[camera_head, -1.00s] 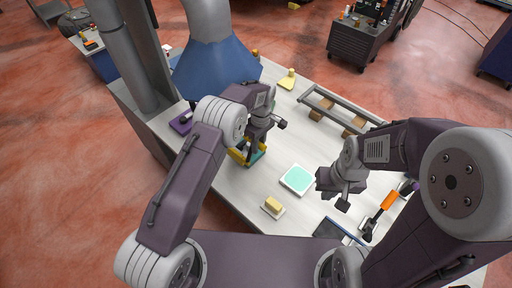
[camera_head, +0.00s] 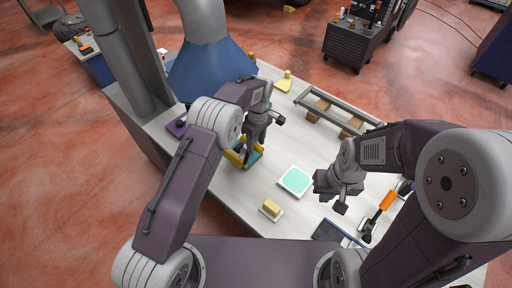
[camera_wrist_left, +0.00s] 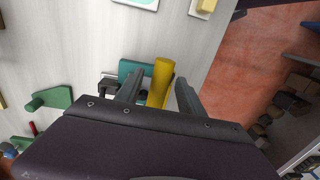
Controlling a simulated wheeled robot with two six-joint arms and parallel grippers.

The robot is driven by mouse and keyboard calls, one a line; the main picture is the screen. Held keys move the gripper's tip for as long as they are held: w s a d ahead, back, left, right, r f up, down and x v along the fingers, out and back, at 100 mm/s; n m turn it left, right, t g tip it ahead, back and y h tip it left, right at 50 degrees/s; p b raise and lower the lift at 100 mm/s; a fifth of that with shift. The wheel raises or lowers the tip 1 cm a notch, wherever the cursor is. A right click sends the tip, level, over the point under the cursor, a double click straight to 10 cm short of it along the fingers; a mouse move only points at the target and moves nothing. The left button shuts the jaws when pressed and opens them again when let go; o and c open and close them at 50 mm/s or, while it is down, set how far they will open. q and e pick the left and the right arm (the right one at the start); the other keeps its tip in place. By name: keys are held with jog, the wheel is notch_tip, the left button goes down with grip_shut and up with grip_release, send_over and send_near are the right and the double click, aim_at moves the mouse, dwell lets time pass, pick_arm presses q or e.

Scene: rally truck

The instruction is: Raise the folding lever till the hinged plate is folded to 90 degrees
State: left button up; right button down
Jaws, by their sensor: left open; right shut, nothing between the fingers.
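A green and yellow fixture (camera_head: 252,158) stands on the pale table below my left gripper (camera_head: 246,157); the arm hides part of it. In the left wrist view a yellow bar (camera_wrist_left: 160,82) lies between the two fingers of my open left gripper (camera_wrist_left: 159,92), beside a teal block (camera_wrist_left: 128,68). I cannot tell whether a finger touches the bar. Which part is the folding lever and which the hinged plate, and the plate's angle, are not clear. My right gripper (camera_head: 340,202) is shut and empty above the table's right part.
A white tile with a mint top (camera_head: 295,181) and a yellow block on a pale base (camera_head: 271,208) lie nearby. A metal frame (camera_head: 340,113) is at the back right. An orange-handled tool (camera_head: 387,200) lies right of my right gripper. A blue hood (camera_head: 210,72) stands behind.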

pick_arm(q)
jog(key=r, duration=0.4)
jog(key=r+b, duration=0.1)
jog(key=r, duration=0.2)
jog(key=shift+w+d, duration=0.1)
jog(key=shift+d, duration=0.15)
